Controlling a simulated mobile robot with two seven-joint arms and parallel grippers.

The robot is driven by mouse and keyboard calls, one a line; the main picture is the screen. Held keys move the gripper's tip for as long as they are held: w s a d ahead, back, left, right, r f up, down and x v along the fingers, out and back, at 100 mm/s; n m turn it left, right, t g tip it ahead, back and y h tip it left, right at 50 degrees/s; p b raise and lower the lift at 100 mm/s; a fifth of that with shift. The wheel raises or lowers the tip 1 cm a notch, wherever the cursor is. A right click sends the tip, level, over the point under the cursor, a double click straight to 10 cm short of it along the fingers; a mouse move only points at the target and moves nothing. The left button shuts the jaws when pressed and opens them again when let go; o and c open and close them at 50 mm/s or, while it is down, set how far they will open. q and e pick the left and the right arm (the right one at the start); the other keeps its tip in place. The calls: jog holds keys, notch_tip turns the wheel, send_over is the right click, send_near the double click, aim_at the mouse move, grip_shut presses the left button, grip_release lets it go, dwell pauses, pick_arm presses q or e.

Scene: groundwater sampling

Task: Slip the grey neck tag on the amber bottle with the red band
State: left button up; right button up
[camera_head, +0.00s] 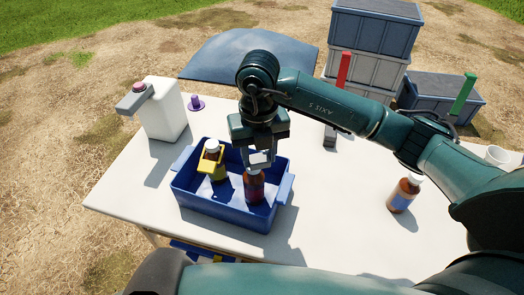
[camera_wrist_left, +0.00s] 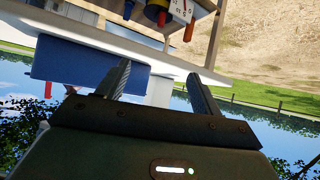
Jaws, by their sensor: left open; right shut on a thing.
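The amber bottle with the red band (camera_head: 254,188) stands in the blue crate, in its right half. My right gripper (camera_head: 259,152) is directly above it, pointing down, shut on a small light grey piece, which looks like the grey neck tag (camera_head: 262,158). The tag is at the height of the bottle's top; the cap and neck are mostly hidden, so I cannot tell whether the tag is around the neck. My left gripper (camera_wrist_left: 160,84) is open and empty in the left wrist view, away from the crate.
The blue crate (camera_head: 222,218) also holds a white-capped bottle (camera_head: 218,171) with a yellow tag (camera_head: 211,161). An amber bottle with a blue band (camera_head: 402,195) stands on the white table (camera_head: 330,215) at right. A white jug (camera_head: 164,110) stands at left. Stacked grey bins (camera_head: 371,40) are behind.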

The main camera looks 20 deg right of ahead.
jog(key=shift+w+a+r, duration=0.1)
jog(key=shift+w+a, duration=0.05)
jog(key=shift+a, duration=0.05)
pick_arm(q)
jog(key=shift+w+a, duration=0.1)
jog(key=shift+w, duration=0.05)
pick_arm(e)
jog(key=shift+d, duration=0.1)
pick_arm(q)
jog(key=shift+f, duration=0.1)
pick_arm(e)
notch_tip(320, 180, down, 4)
jog(key=b, duration=0.3)
jog(key=shift+r, duration=0.25)
jog(key=shift+f+b, duration=0.55)
jog(key=shift+b, duration=0.05)
pick_arm(q)
jog(key=shift+w+d+f+m+t+h, duration=0.1)
jog(key=shift+w+d+m+t+h, duration=0.1)
jog(key=shift+d, duration=0.25)
jog(key=shift+w+d+f+m+t+h, duration=0.1)
jog(key=shift+d+t, duration=0.1)
jog(key=shift+d, duration=0.2)
pick_arm(e)
jog(key=shift+f, duration=0.1)
pick_arm(q)
jog(key=shift+f+b, duration=0.3)
jog(key=shift+f, duration=0.05)
